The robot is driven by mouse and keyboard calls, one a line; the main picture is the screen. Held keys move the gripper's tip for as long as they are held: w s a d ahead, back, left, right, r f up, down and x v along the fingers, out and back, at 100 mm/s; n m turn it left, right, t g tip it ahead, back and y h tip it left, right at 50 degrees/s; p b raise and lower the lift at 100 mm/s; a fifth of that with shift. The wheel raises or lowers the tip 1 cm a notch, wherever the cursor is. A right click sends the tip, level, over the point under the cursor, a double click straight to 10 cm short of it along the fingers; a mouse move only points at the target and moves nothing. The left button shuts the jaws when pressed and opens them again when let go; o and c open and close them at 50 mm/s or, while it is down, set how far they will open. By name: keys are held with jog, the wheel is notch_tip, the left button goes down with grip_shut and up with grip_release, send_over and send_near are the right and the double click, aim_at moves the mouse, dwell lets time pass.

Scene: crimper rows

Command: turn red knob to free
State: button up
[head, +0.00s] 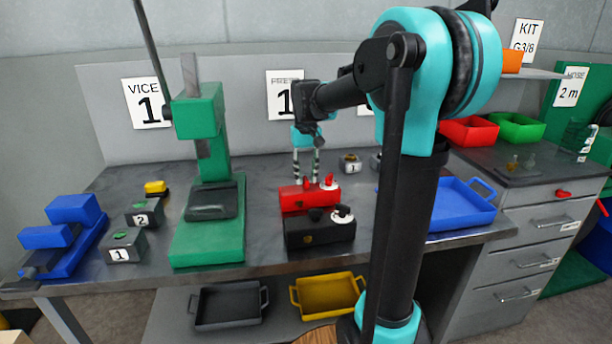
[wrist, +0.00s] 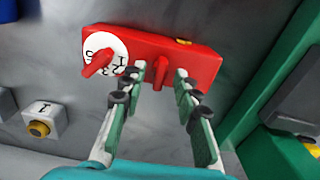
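A red box (head: 312,199) stands on the bench behind a black box of similar shape. It also shows at the top of the wrist view (wrist: 205,62). On it is a small red knob (wrist: 160,73), and beside that a white numbered dial (wrist: 97,50) with a red lever (wrist: 99,63). In the head view the dial (head: 329,184) is right of the knob. My gripper (wrist: 160,78) is open, pointing down at the box, with one fingertip on each side of the small knob. Gaps show between fingers and knob. The word "free" is not legible anywhere.
The black box (head: 320,232) with its white dial (head: 343,214) stands just in front. A green press (head: 208,225) is to the left. A grey unit labelled 1 (head: 350,164) stands behind, and a blue tray (head: 462,208) to the right.

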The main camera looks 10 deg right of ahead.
aim_at(306, 179)
notch_tip(306, 179, up, 12)
dwell(0.5)
jog(key=shift+s+f, duration=0.1)
